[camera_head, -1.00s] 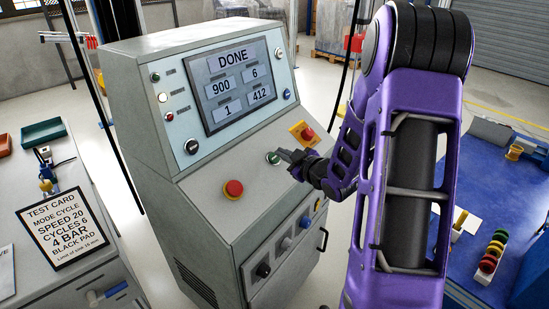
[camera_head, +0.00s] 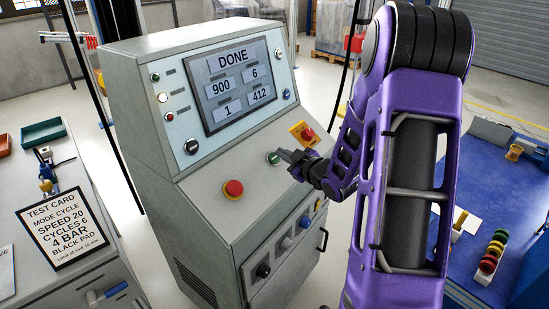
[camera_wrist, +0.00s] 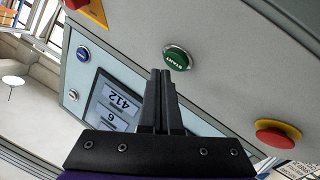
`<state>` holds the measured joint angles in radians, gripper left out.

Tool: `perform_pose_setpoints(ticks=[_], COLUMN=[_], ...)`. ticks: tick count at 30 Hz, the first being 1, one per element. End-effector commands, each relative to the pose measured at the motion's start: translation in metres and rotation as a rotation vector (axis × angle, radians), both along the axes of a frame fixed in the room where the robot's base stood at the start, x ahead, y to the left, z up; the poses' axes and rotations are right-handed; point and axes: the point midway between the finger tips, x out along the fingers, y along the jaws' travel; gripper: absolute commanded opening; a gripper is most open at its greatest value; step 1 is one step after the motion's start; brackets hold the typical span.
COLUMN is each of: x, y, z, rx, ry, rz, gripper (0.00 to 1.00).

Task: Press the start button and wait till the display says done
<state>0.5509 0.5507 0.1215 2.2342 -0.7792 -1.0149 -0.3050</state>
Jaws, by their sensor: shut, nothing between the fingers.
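The grey control console has a display (camera_head: 238,83) that reads DONE, with 900, 6, 1 and 412 below. In the wrist view part of the display (camera_wrist: 113,105) shows upside down with 412 and 6. The green START button (camera_head: 274,158) is on the sloped panel; it also shows in the wrist view (camera_wrist: 177,59). My gripper (camera_head: 283,154) is shut and empty, its tips close by the button. In the wrist view my gripper (camera_wrist: 161,72) has its tips just beside the button. I cannot tell whether they touch it.
A red stop button (camera_head: 233,188) sits left of START on the panel. A red knob on a yellow plate (camera_head: 304,133) is to the right. A test card (camera_head: 63,227) stands on the left bench. A blue table (camera_head: 484,190) is at the right.

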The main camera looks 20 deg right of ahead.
Motion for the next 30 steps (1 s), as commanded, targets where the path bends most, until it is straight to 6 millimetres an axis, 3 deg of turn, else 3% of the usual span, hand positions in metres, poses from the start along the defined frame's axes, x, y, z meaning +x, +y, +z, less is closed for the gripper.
perform_pose_setpoints(ticks=[30], x=[0.0038], y=[0.0025], z=[-0.0073], rx=[0.0], ry=[0.0], rz=[0.0], gripper=[0.0])
